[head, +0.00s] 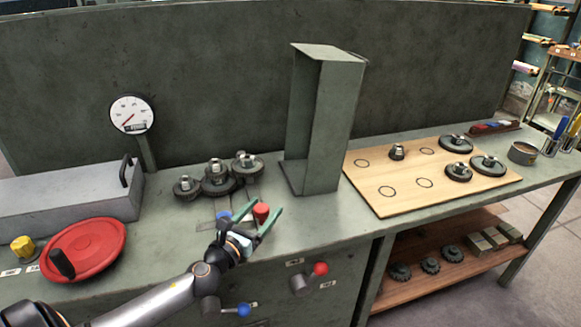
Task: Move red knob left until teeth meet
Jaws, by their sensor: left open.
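A red knob (261,211) stands on the bench top, in front of a group of gears. My left gripper (265,208) is open, with its green fingers on either side of this knob in the picture; I cannot tell whether they touch it. Behind are a left gear (187,188), a middle gear (216,180) and a right gear (247,165), dark with pale hubs. They sit close together; whether their teeth meet is too small to tell. A second red knob (320,269) is on a lever on the bench front. My right gripper is not in view.
A blue knob (223,216) is just left of my gripper. A red handwheel (84,250), a gauge (131,115) and a grey box (70,200) are at left. A tall green housing (327,120) and a wooden board (403,197) with gears are at right.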

